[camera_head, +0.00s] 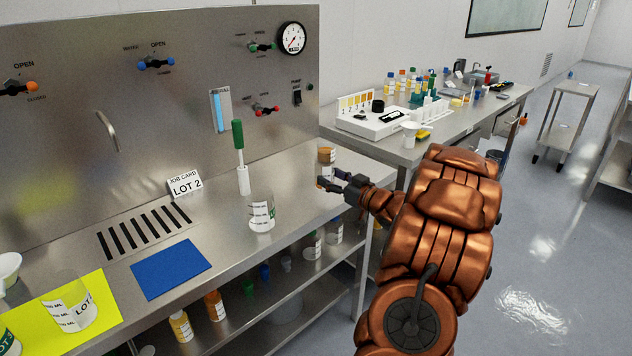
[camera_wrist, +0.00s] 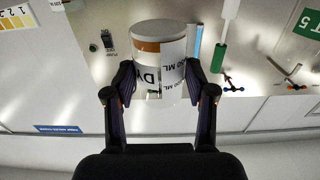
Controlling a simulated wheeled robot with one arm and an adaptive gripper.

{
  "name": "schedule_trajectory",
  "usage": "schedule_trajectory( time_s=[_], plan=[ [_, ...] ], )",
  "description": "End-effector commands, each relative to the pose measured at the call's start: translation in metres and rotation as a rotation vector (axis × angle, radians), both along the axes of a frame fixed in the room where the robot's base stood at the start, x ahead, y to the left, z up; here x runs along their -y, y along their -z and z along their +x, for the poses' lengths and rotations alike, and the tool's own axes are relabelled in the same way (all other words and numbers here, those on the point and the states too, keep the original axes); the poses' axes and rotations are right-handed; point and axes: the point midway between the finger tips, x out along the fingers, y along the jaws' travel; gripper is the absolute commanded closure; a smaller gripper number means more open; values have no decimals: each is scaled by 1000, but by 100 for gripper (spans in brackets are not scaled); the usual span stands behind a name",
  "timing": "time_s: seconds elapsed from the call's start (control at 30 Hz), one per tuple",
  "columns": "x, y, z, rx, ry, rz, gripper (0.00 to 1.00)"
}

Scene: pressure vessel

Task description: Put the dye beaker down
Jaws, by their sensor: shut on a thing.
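The dye beaker (camera_head: 327,156) is a small clear beaker with orange-brown content and a white label. My gripper (camera_head: 337,186) is shut on it near the right end of the steel bench (camera_head: 225,232). In the wrist view the dye beaker (camera_wrist: 160,48) sits between both fingers of my gripper (camera_wrist: 160,80), and its label is partly readable as "DY". The fingers hide part of its lower side in the head view. I cannot tell whether its base touches the bench.
A clear beaker (camera_head: 262,216) stands mid-bench, with a green-handled brush (camera_head: 239,150) in a white holder behind it. A blue mat (camera_head: 170,268) lies empty. A yellow mat (camera_head: 105,318) bears beakers. The bench is bare between the clear beaker and my gripper.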

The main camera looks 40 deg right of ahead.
Motion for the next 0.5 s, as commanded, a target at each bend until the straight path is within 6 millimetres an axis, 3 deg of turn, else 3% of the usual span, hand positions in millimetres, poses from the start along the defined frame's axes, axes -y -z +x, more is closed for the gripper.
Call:
schedule_trajectory(
  time_s=[0.2, 0.5],
  plan=[
    [1, 4, 40, -2, -4, 3, 80],
    [4, 6, 59, 0, -3, 1, 80]
  ],
)
